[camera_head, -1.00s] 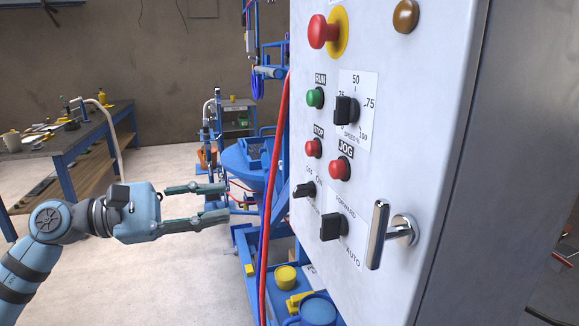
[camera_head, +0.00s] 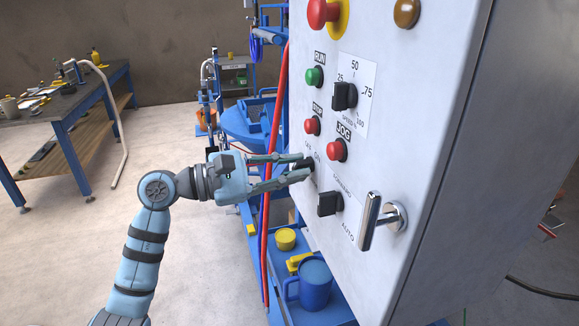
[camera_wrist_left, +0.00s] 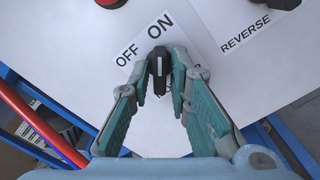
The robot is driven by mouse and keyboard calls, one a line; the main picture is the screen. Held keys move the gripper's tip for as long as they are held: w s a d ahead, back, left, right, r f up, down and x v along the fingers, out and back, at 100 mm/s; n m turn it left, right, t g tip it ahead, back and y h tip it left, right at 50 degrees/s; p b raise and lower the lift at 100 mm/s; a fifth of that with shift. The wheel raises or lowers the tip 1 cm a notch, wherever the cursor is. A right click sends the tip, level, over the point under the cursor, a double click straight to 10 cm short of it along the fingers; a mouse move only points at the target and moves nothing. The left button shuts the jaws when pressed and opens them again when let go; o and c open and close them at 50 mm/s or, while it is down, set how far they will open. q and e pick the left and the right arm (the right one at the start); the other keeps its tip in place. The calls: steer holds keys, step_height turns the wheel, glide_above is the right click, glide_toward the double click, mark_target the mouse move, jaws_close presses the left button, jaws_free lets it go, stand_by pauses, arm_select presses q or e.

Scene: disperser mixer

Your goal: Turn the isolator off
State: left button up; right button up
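The isolator is a black rotary knob with a white line, beside the OFF and ON labels, on the control panel. In the left wrist view the knob (camera_wrist_left: 158,66) sits between my left fingertips, its white line pointing up towards ON. In the head view my left gripper (camera_head: 305,166) reaches the panel at this knob, and its fingers hide most of it. It also shows in the left wrist view (camera_wrist_left: 163,78). Its fingers stand apart, one on each side of the knob, with a narrow gap visible; firm contact cannot be made out. My right gripper is out of view.
Red STOP (camera_head: 312,126) and JOG (camera_head: 337,151) buttons sit above. A red cable (camera_head: 270,180) runs down behind the fingers. A blue mug (camera_head: 315,285) stands below.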

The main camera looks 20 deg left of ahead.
arm_select(q)
jaws_close()
steer(key=shift+n+p, duration=0.3)
steer(key=shift+n, duration=0.1)
steer(key=n+p, duration=0.2)
steer(key=n, duration=0.1)
steer(key=shift+r+n, duration=0.1)
steer(key=shift+n, duration=0.3)
steer(key=n+p, duration=0.3)
steer(key=shift+n, duration=0.3)
steer(key=n+p, duration=0.5)
steer(key=shift+s+r, duration=0.1)
steer(key=shift+f+n+p, duration=0.2)
steer(key=shift+n+p, duration=1.2)
steer(key=shift+n, duration=0.1)
